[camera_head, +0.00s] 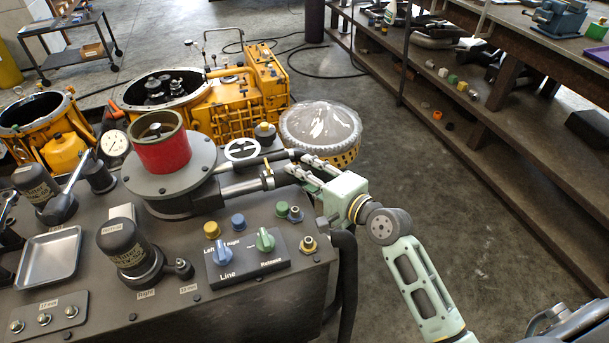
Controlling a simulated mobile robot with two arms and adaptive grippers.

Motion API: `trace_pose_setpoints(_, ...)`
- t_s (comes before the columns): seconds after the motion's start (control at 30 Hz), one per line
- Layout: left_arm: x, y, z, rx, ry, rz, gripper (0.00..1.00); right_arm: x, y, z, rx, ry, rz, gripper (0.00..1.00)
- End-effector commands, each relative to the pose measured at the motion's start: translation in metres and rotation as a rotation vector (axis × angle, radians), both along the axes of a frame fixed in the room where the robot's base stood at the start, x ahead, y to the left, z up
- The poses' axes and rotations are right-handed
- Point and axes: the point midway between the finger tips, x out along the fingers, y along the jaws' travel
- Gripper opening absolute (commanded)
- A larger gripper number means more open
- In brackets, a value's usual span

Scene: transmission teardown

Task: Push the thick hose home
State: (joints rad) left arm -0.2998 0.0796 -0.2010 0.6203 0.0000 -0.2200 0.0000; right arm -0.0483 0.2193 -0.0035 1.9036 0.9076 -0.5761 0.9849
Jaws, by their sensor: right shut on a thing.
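My right gripper (300,165) reaches in from the lower right, above the bench's right back corner. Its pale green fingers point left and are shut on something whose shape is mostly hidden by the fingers. Just left of the fingertips are a dark rod (243,165) and a grey metal cylinder (240,188) with a yellow tab at its end, both running to the round clamp base (170,178). My left gripper is out of view.
The dark bench (70,255) carries a control box (247,257) with knobs, a red cylinder (163,150), a black canister (125,245) and a metal tray (50,258). Behind stand yellow gearbox housings (240,105) and a covered drum (321,130). Open floor lies right, before wooden shelves (480,110).

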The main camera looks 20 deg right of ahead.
Motion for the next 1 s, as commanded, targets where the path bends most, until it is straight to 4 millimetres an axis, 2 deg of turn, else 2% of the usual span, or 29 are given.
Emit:
trace_pose_setpoints(0.27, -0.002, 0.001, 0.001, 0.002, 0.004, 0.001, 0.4, -0.001, 0.002, -0.001, -0.002, 0.003, 0.001, 0.0)
trace_pose_setpoints(0.37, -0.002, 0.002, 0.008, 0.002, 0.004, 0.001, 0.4, -0.001, 0.01, 0.0, 0.001, 0.006, 0.003, 0.0)
trace_pose_setpoints(0.6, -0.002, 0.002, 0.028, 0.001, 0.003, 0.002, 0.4, -0.003, 0.047, 0.0, 0.0, 0.007, 0.006, 0.0)
trace_pose_setpoints(0.87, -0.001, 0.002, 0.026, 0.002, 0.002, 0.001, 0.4, -0.003, 0.051, -0.003, -0.003, 0.006, 0.009, 0.0)
trace_pose_setpoints(0.9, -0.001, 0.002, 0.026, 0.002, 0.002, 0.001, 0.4, -0.003, 0.051, -0.003, -0.003, 0.006, 0.01, 0.34)
trace_pose_setpoints(1.0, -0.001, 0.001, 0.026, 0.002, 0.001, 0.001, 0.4, -0.003, 0.05, -0.003, -0.002, 0.006, 0.009, 0.41)
